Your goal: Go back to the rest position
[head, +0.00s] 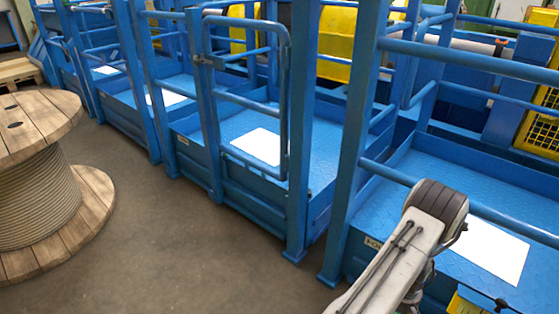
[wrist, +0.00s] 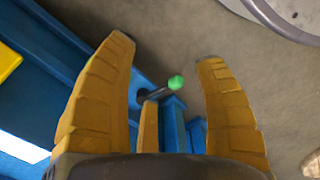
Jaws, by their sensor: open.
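My gripper (wrist: 166,50) shows in the wrist view with its yellow fingers spread wide and nothing held between them. A dark rod with a green tip (wrist: 176,82) shows in the gap between the fingers, beside blue metalwork. I cannot tell how far it is from the fingers, but no finger visibly touches it. In the head view my arm (head: 398,255) reaches up from the bottom right, in front of the nearest blue platform (head: 445,195). The gripper itself cannot be made out there.
Blue railings and posts (head: 300,130) stand close to my arm. A hinged blue gate (head: 285,100) is further left. A wooden cable reel (head: 85,210) stands at the left. The concrete floor (head: 190,245) between them is clear. White panels (head: 256,146) lie on the platforms.

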